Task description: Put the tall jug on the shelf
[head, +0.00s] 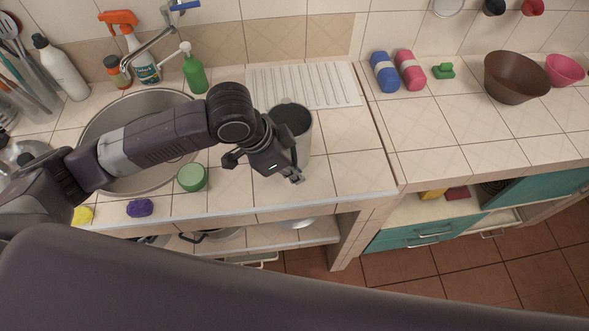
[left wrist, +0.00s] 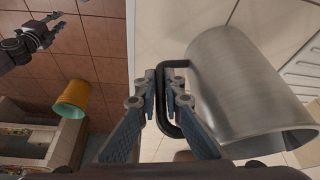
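The tall jug (head: 303,143) is a grey metal cylinder with a dark open top, standing upright on the tiled counter. In the left wrist view the jug (left wrist: 240,85) is on the right, its black handle (left wrist: 178,129) toward me. My left gripper (head: 288,167) is at the jug's handle side; in the left wrist view its fingers (left wrist: 163,88) are closed on the handle. My right gripper (left wrist: 42,35) shows small at the upper left of the left wrist view, over the floor, apparently open and empty. A shelf (head: 318,232) under the counter holds pans.
A round sink (head: 95,128), green tub (head: 192,177) and purple sponge (head: 140,207) are left of the jug. A drainboard (head: 335,82) is behind it. Bowls (head: 515,80) stand at right. An orange bucket (left wrist: 73,99) is on the floor. The counter right of the jug is clear.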

